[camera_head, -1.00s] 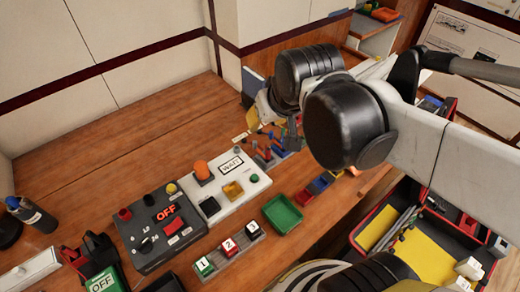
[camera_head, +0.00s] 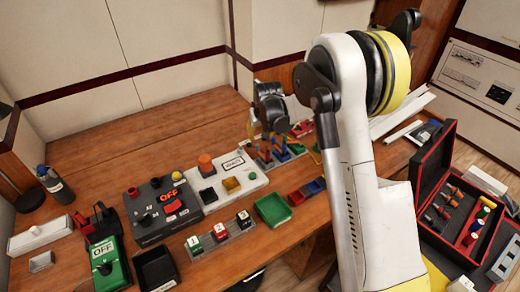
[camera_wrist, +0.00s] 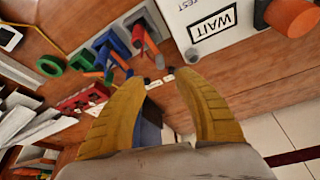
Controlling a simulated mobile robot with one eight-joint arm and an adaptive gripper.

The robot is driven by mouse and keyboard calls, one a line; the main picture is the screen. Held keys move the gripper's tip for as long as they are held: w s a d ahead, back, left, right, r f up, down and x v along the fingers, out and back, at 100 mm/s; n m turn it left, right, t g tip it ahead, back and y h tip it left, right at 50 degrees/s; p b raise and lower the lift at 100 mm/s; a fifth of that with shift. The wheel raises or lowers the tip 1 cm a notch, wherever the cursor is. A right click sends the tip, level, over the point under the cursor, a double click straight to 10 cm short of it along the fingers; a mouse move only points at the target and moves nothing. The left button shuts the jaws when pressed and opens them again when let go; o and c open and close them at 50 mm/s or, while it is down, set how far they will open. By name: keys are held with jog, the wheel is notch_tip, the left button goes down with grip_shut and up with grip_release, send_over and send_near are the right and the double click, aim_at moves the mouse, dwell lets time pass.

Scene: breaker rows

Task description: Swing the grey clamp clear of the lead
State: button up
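My gripper (camera_wrist: 161,83) is open, with its two yellow fingers apart in the wrist view. Small pale tabs and a dark lever end show past the fingertips, and a blue piece (camera_wrist: 148,132) shows between the fingers.
The white WAIT box (camera_head: 233,180) and black OFF box (camera_head: 165,211) stand left of the lever row. A green tray (camera_head: 272,209) and numbered blocks (camera_head: 221,232) lie in front. A red-edged case (camera_head: 455,205) is at right. Bare bench lies at the back left.

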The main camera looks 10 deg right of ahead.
aim_at(258, 145)
jog(key=b+x, duration=0.3)
jog(key=x, duration=0.8)
jog(key=shift+b, duration=0.3)
jog(key=shift+r, duration=0.1)
grip_shut()
